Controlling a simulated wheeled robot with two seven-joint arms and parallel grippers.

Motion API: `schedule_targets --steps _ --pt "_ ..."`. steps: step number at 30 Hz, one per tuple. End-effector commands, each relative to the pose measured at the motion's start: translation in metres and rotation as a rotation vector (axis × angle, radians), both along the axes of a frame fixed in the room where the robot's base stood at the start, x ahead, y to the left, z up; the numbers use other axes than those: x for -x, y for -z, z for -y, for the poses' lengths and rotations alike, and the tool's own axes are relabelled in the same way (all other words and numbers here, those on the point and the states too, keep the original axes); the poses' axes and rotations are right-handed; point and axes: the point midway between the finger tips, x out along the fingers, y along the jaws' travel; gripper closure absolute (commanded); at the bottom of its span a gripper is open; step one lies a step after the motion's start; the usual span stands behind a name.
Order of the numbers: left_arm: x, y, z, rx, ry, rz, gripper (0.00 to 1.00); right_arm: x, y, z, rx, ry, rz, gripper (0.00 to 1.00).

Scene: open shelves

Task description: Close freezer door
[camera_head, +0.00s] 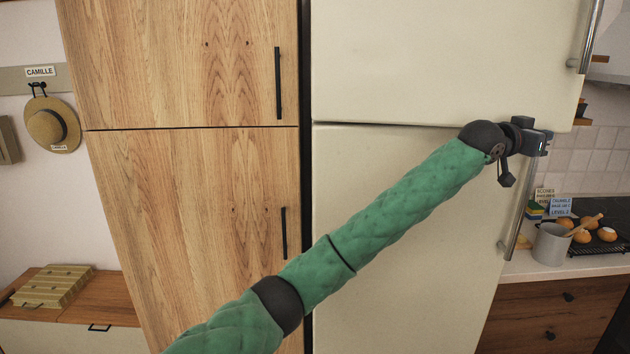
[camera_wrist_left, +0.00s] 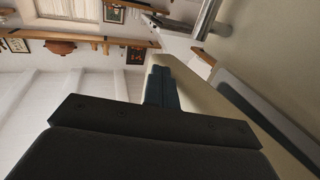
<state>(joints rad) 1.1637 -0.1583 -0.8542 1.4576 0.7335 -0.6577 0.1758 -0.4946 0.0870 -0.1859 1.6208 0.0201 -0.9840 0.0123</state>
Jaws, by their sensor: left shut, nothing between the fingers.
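The cream fridge-freezer has an upper door (camera_head: 440,60) and a lower door (camera_head: 400,190). The upper door's lower right corner juts out past the lower door, and a dark gap shows beneath it, so it looks slightly ajar. Its metal handle (camera_head: 590,38) is at the upper right. My left gripper (camera_head: 541,143) is at the right edge of the doors, just below the upper door's bottom edge. In the left wrist view its fingers (camera_wrist_left: 161,87) are shut and empty, close to a cream door edge (camera_wrist_left: 200,95). I cannot tell whether they touch it. My right gripper is out of view.
The lower door's handle (camera_head: 517,215) stands just below my left gripper. A wooden cabinet (camera_head: 190,200) adjoins the fridge on the left.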

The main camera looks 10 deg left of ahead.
Motion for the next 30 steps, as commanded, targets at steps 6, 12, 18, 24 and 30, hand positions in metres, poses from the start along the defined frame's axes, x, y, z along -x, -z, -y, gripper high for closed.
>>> schedule_targets --steps 6,12,18,24,30 --pt "-0.025 0.0 0.002 0.0 -0.057 -0.001 1.0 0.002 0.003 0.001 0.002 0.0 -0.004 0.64" --pt "-0.033 0.0 0.003 0.0 -0.075 0.0 1.0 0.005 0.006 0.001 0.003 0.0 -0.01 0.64" --pt "-0.034 0.0 0.002 0.0 -0.076 0.0 1.0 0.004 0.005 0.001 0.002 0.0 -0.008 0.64" --pt "-0.034 0.0 0.003 0.0 -0.075 0.0 1.0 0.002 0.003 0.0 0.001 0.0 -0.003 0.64" --pt "-0.033 0.0 0.002 0.0 -0.075 0.0 1.0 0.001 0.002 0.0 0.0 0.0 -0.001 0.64"
